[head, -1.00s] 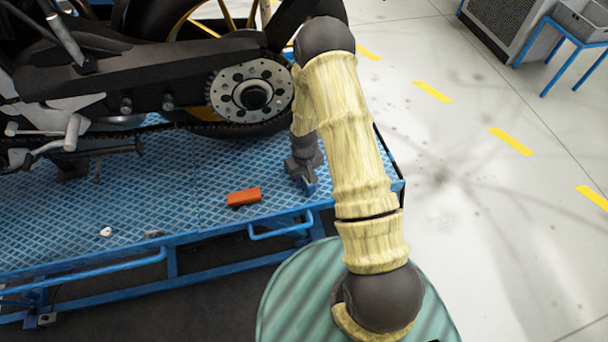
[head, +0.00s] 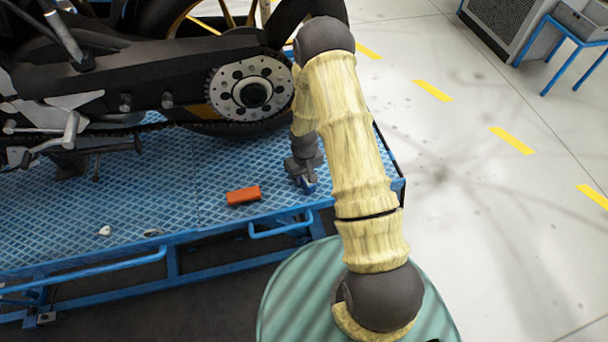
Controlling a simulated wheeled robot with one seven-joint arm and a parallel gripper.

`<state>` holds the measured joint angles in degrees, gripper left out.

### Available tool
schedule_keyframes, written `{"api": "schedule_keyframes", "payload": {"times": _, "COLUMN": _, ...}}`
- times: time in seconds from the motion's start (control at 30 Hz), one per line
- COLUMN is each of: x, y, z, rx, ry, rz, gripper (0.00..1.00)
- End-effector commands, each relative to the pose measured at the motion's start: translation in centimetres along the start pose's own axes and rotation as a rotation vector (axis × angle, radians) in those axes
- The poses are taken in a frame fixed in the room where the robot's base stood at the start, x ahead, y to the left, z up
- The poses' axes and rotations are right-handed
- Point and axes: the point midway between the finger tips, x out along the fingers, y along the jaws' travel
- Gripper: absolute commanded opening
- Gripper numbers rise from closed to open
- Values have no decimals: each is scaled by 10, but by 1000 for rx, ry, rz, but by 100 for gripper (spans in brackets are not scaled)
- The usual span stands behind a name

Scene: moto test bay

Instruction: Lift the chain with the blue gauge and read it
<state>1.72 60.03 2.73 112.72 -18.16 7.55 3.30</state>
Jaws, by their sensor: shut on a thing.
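The motorcycle's dark chain (head: 190,127) runs along the lower side of the swingarm to the toothed silver rear sprocket (head: 250,88). The blue gauge (head: 308,186) shows as a small blue piece low at my gripper, just above or on the blue lift platform; I cannot tell whether it touches the platform. My gripper (head: 304,179) points down, shut on the blue gauge, to the right of and below the sprocket. The fingers are small and partly dark, and much of the gauge is hidden by them. The gauge is apart from the chain.
The blue checkered lift platform (head: 170,190) carries the motorcycle. An orange block (head: 243,195) lies left of my gripper. A small white piece (head: 105,231) and a grey piece (head: 152,233) lie near the front edge. A blue rail handle (head: 280,228) sticks out there.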

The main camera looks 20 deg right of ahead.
Motion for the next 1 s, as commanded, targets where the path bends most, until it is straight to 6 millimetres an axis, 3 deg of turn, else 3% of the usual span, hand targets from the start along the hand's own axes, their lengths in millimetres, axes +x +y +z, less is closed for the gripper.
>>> {"api": "schedule_keyframes", "payload": {"times": 0.23, "x": 4, "y": 0, "z": 0, "rx": 0, "ry": 0, "rz": 0, "gripper": 1}}
{"api": "schedule_keyframes", "payload": {"times": 0.27, "x": 3, "y": 0, "z": 0, "rx": 0, "ry": 0, "rz": 0, "gripper": 33}}
{"api": "schedule_keyframes", "payload": {"times": 0.37, "x": 3, "y": 0, "z": 0, "rx": 0, "ry": 0, "rz": 0, "gripper": 52}}
{"api": "schedule_keyframes", "payload": {"times": 0.4, "x": 3, "y": 0, "z": 0, "rx": 0, "ry": 0, "rz": 0, "gripper": 54}}
{"api": "schedule_keyframes", "payload": {"times": 0.77, "x": 0, "y": 0, "z": 0, "rx": 0, "ry": 0, "rz": 0, "gripper": 54}}
{"api": "schedule_keyframes", "payload": {"times": 1.0, "x": -27, "y": 0, "z": -1, "rx": 2, "ry": 3, "rz": 0, "gripper": 54}}
